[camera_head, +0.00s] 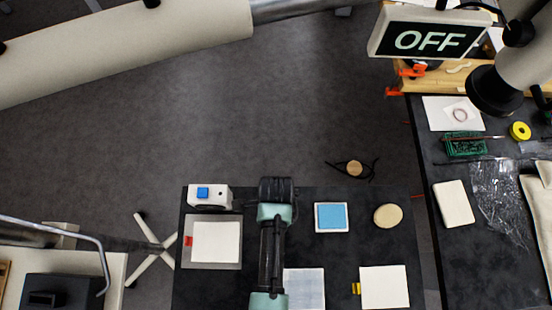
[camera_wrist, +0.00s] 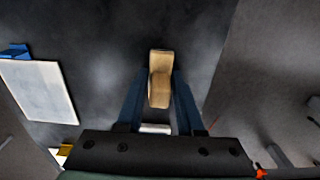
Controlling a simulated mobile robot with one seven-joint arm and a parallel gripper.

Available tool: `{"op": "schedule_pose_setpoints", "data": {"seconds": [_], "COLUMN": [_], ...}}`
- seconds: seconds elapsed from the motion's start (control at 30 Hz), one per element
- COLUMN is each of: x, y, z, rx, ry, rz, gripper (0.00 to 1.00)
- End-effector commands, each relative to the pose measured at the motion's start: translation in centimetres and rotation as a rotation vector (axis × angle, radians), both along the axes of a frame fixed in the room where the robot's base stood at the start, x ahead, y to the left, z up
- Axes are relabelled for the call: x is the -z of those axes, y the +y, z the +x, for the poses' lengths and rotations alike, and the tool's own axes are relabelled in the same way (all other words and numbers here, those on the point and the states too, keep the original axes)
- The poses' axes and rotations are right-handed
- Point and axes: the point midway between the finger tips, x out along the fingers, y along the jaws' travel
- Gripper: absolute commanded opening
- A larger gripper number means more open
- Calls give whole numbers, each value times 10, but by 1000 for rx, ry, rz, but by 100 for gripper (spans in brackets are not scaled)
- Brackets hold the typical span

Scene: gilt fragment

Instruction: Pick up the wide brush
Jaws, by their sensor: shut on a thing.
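In the wrist view, my gripper (camera_wrist: 158,98) has its two dark blue fingers closed on either side of a tan, wood-coloured piece (camera_wrist: 160,66), which looks like the wide brush. A pale, silvery strip shows between the finger bases. Whether the piece touches the surface below cannot be told. In the camera_head view, my teal and black arm covers the middle of the dark table (camera_head: 335,255), and neither gripper nor brush can be made out there.
A blue pad (camera_head: 331,217), a tan round disc (camera_head: 388,216) and a yellow-clipped white sheet (camera_head: 384,287) lie right of my arm. A white panel (camera_head: 215,242) and a small blue-topped box (camera_head: 209,196) lie left. A cluttered bench (camera_head: 428,177) stands at right.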

Motion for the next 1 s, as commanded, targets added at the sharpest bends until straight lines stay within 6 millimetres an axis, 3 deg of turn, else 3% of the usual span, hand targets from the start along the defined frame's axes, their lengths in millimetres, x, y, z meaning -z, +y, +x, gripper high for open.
{"op": "schedule_pose_setpoints", "data": {"seconds": [0.27, 0.73, 1.0], "x": [-11, -84, -100], "y": [0, 0, 0], "z": [1, 1, 0], "rx": [0, -1, 0], "ry": [-2, -4, 0], "rz": [0, -1, 0], "gripper": [0, 0, 0]}}
